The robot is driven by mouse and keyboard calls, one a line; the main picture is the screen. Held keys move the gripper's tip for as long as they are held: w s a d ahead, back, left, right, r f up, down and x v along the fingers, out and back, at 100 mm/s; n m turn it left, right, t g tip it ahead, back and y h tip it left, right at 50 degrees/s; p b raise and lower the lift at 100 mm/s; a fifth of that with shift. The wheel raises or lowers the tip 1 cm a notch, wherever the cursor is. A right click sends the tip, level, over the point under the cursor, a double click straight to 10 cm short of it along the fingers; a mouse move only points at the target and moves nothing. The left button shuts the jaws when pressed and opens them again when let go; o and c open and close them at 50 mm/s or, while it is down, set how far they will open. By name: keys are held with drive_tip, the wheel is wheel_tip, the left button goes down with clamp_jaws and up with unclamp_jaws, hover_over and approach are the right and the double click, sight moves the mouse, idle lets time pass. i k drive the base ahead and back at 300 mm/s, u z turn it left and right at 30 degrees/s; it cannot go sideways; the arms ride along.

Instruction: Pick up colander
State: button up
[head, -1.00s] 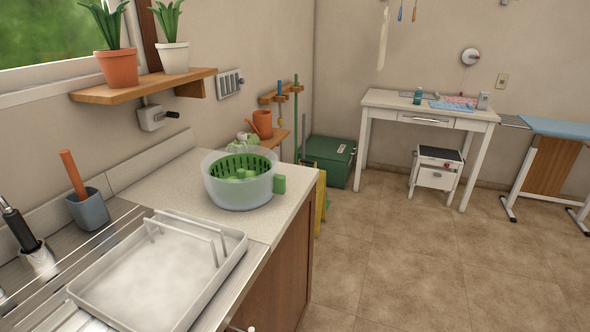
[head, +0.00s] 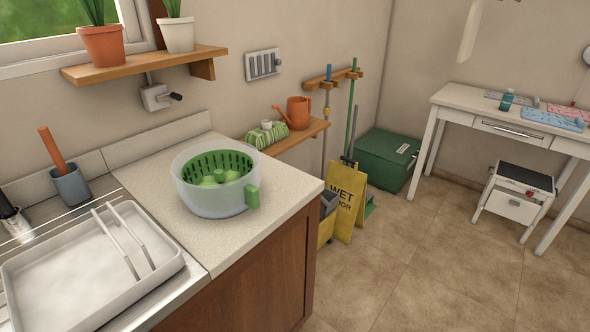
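The colander (head: 238,160) is a green slotted basket with a green handle at its right front. It sits inside a translucent whitish bowl (head: 205,200) on the pale counter (head: 270,205). My gripper is not visible in the head view.
A white tray (head: 75,290) lies on the steel drainer at the left, near a grey cup (head: 70,185). A wooden shelf (head: 150,66) with two potted plants is above. Beyond the counter end stand a yellow wet-floor sign (head: 346,200) and a green box (head: 386,160).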

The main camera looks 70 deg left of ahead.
sight(218, 167)
drive_tip(key=u, duration=0.05)
drive_tip(key=i, duration=0.45)
drive_tip(key=u, duration=3.15)
drive_tip(key=i, duration=1)
drive_tip(key=z, duration=0.2)
drive_tip(key=k, duration=0.9)
drive_tip(key=u, duration=0.05)
